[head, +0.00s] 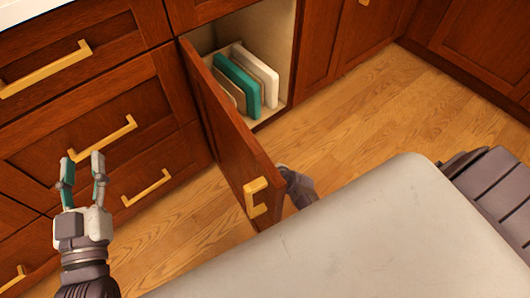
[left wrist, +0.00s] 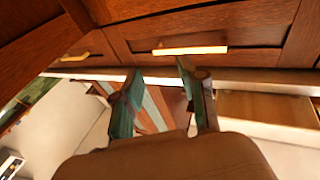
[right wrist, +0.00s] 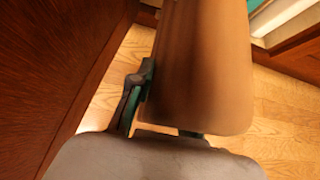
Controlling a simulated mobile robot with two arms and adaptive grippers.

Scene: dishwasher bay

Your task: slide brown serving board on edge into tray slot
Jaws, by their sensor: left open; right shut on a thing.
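The brown serving board (right wrist: 203,65) fills the middle of the right wrist view. My right gripper (right wrist: 155,98) is shut on it; one finger shows at its left side, the other is mostly hidden behind it. In the head view the cabinet door hides the board, and only a grey part of my right arm shows past the door. The slotted tray (head: 238,45) stands in the open cabinet, with a teal board (head: 238,84) and a white board (head: 258,72) upright on edge in it. My left gripper (head: 84,160) is open and empty before the drawers.
The open cabinet door (head: 232,135) with its brass handle (head: 256,196) stands out between my left gripper and my right arm. Drawers with brass handles (head: 103,138) line the left. The wooden floor (head: 360,120) right of the cabinet is clear.

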